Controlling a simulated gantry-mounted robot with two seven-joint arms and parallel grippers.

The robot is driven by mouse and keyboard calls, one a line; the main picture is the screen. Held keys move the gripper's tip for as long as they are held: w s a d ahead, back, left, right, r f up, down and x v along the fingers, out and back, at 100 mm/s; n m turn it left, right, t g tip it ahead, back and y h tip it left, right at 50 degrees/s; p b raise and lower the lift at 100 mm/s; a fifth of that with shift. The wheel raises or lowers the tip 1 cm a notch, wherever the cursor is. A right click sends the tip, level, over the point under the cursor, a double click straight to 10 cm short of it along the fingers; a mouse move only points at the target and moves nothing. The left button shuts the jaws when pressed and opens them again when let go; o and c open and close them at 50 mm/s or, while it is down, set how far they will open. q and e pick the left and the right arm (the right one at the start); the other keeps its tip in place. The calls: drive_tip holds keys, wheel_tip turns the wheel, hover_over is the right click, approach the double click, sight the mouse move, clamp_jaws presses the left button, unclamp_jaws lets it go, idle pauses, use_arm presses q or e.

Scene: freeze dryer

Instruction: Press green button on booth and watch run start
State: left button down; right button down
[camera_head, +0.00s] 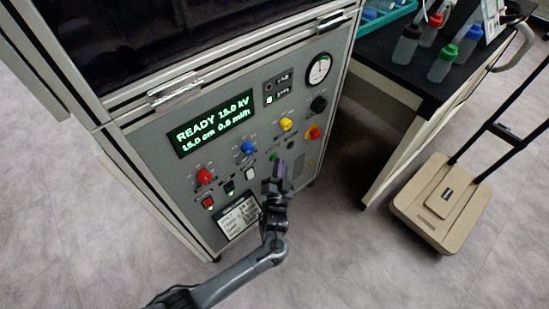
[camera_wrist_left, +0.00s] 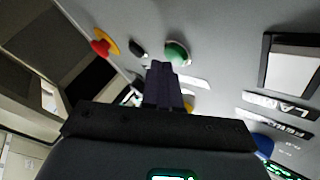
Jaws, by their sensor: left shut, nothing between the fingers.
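The booth's grey control panel (camera_head: 225,193) faces me, and its display (camera_head: 211,124) reads READY 15.0 kV, 15.0 cm and a flow value. The green button (camera_head: 274,156) is a small spot just beside my left gripper's tip in the head view. In the left wrist view the green button (camera_wrist_left: 177,52) is a round dome just past the fingertips and slightly right. My left gripper (camera_head: 279,169) is shut and empty, with its narrow tips (camera_wrist_left: 160,68) pointing at the panel. I cannot tell whether they touch the button. My right gripper is not in view.
A black button (camera_wrist_left: 138,48) and a red stop knob on yellow (camera_wrist_left: 104,45) sit left of the green button. Red (camera_head: 204,176), blue (camera_head: 248,147) and yellow (camera_head: 286,124) knobs surround the area. A black-topped bench (camera_head: 390,72) with bottles and a beige cart (camera_head: 418,203) stand right.

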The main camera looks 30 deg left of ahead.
use_arm(q)
drive_tip(key=shift+w+a, duration=0.1)
drive_tip(key=shift+a, duration=0.3)
idle(0.5)
drive_tip(key=shift+s+d, duration=0.25)
drive_tip(key=shift+d, duration=0.55)
drive_tip(key=shift+p, duration=0.3)
drive_tip(key=d, duration=0.1)
drive_tip(key=s+d, duration=0.1)
drive_tip(key=d, duration=0.1)
drive_tip(key=s+d, duration=0.1)
drive_tip(key=shift+d, duration=0.3)
drive_tip(key=shift+p, duration=0.3)
idle(0.3)
